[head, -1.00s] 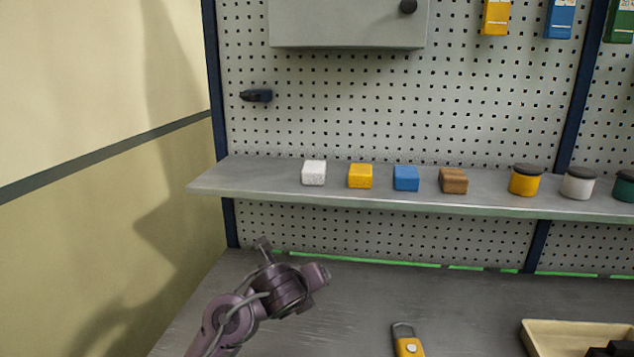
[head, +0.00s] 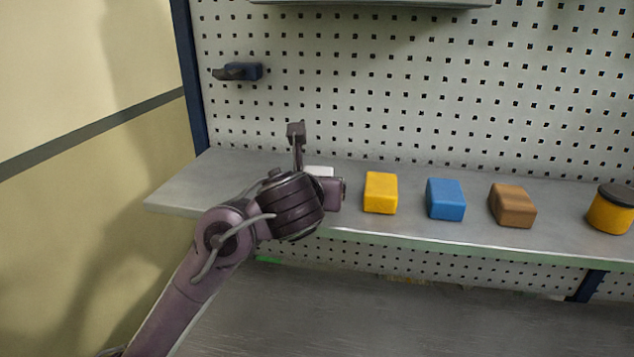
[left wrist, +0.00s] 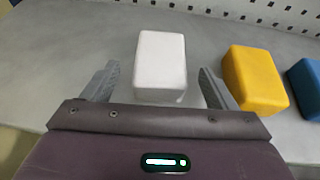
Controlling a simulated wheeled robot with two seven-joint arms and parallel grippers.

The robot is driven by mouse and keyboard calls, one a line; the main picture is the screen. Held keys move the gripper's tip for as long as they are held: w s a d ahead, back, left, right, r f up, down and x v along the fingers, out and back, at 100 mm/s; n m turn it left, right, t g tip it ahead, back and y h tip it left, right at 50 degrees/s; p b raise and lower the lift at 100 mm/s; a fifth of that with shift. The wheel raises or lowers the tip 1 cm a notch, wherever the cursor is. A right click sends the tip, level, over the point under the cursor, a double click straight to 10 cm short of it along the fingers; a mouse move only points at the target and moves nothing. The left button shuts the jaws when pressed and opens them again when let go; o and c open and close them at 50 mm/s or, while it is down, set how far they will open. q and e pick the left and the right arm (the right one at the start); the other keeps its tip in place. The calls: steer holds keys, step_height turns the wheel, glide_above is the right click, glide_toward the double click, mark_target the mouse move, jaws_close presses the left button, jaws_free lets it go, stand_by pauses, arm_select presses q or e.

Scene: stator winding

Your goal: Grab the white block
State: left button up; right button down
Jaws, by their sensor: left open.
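The white block (left wrist: 160,62) stands on the grey shelf, seen whole in the left wrist view. In the head view only the top of the white block (head: 320,171) shows, as my left arm hides the rest. My left gripper (left wrist: 158,78) is open, with one finger to each side of the white block's near end and a gap on both sides. The left gripper also shows in the head view (head: 318,160), in front of the shelf's left part. My right gripper is in neither view.
A yellow block (head: 381,193) is just right of the white one, close to my right-hand finger in the wrist view. A blue block (head: 446,199), a brown block (head: 512,205) and a yellow jar (head: 611,209) follow along the shelf (head: 180,195). A pegboard (head: 420,90) stands behind.

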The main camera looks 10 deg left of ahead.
mark_target(321, 170)
arm_select(q)
steer(key=x, duration=0.5)
steer(key=shift+f, duration=0.15)
steer(key=shift+w, duration=0.1)
steer(key=shift+c, duration=0.8)
steer(key=c, duration=1)
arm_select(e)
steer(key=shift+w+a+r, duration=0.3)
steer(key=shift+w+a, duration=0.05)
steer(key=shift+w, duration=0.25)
